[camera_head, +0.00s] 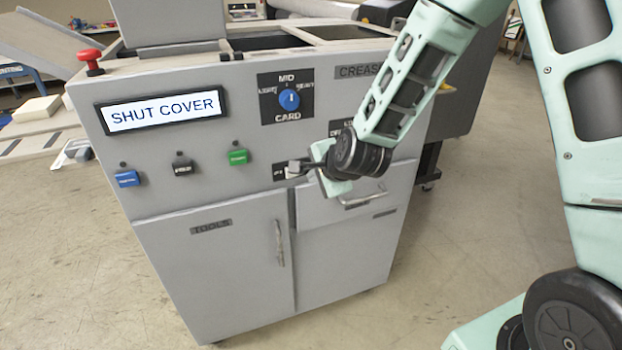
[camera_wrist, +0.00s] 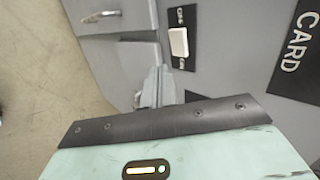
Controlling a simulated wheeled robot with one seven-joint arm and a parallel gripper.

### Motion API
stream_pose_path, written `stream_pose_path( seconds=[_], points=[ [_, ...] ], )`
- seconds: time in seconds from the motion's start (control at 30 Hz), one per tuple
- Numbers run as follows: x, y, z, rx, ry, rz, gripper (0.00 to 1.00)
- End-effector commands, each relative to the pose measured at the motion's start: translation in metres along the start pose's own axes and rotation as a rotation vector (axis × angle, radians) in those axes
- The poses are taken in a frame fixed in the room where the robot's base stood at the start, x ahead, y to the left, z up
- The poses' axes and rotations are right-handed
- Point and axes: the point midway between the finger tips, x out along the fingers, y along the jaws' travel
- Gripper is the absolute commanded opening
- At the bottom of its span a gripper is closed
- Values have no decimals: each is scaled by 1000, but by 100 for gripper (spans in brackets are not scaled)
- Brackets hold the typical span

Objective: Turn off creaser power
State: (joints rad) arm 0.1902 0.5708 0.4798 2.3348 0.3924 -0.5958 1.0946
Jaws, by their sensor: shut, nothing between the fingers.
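The creaser (camera_head: 190,188) is a grey cabinet with a sloped control front, and its display (camera_head: 163,110) reads "SHUT COVER". In the wrist view, a white rocker switch (camera_wrist: 179,42) sits on a small black label plate with lettering at both ends. I cannot tell which way the rocker is tipped. My gripper (camera_head: 303,168) is at the front panel by the switch plate and partly hides it in the head view. The fingers (camera_wrist: 157,84) are shut and empty, beside the switch in the wrist view. I cannot tell whether they touch the panel.
A blue dial (camera_head: 289,99) marked MID and CARD sits above. Blue (camera_head: 127,178), black (camera_head: 182,167) and green (camera_head: 238,157) buttons lie left. A red knob (camera_head: 91,60) is at the top left corner. A drawer handle (camera_head: 362,196) protrudes below my gripper. Floor at left is open.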

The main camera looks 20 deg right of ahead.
Motion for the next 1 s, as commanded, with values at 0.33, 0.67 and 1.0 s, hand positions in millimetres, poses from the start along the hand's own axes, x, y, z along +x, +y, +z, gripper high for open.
stream_pose_path(
  seconds=[0.33,0.67,1.0],
  points=[
    [-49,0,0,-1,1,-2,0],
    [-63,1,0,-1,-1,1,0],
    [-58,-6,1,1,-2,0,0]
  ],
)
